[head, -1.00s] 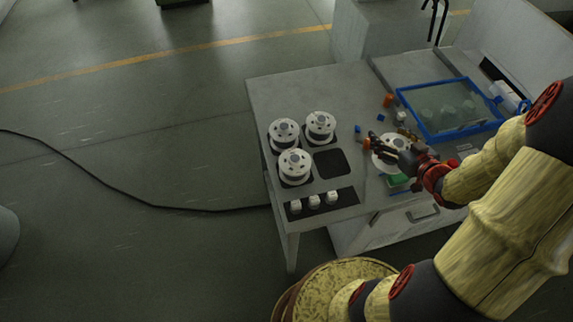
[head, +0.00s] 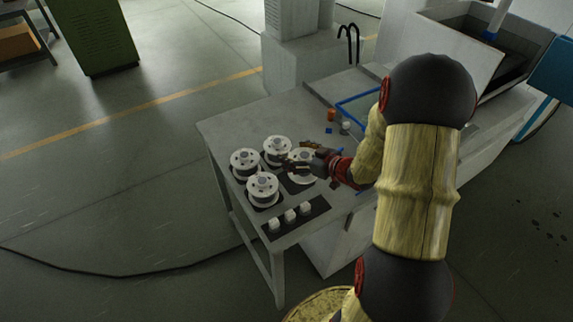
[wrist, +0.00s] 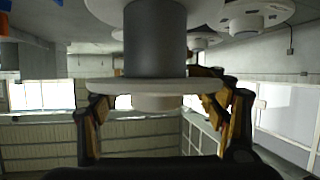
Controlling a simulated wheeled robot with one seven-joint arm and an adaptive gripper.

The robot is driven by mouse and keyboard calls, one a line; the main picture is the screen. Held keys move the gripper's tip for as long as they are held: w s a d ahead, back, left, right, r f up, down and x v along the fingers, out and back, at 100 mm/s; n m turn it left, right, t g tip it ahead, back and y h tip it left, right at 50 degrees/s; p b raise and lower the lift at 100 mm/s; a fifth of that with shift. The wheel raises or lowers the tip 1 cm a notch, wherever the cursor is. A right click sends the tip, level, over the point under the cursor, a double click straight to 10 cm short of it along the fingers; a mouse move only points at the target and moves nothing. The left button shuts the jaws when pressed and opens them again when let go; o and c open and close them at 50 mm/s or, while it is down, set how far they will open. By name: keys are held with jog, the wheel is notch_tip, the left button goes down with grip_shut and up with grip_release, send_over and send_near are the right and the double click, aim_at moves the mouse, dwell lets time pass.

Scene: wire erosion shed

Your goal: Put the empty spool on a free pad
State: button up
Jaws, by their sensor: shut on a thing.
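The empty spool (head: 303,156), white with a bare grey core, is in my gripper (head: 293,164). In the wrist view the core (wrist: 155,40) and near flange (wrist: 140,86) fill the upper middle, with my fingers (wrist: 158,104) on either side of the hub. Three other white spools, at the back (head: 277,147), left (head: 243,160) and front (head: 262,186), stand on dark pads on the grey table. The fourth dark pad (head: 296,186) is mostly hidden under the held spool and gripper. I cannot tell whether the spool touches it.
A dark strip with three small white pieces (head: 290,216) lies along the table's front edge. A blue-framed tray (head: 352,104), an orange piece (head: 331,115) and small blue pieces lie behind my arm. The table's left end (head: 222,128) is clear.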

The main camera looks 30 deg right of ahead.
jog(key=shift+w+f+b, duration=0.3)
jog(key=shift+w+f, duration=0.4)
jog(key=shift+f, duration=0.7)
jog(key=shift+w+f+b, duration=0.25)
jog(key=shift+w+f, duration=0.5)
jog(key=shift+f, duration=0.7)
jog(key=shift+w+f+b, duration=0.3)
jog(key=shift+w+f, duration=0.4)
jog(key=shift+f, duration=0.7)
jog(key=shift+f, duration=0.15)
jog(key=o, duration=1.4)
jog(key=shift+o, duration=0.2)
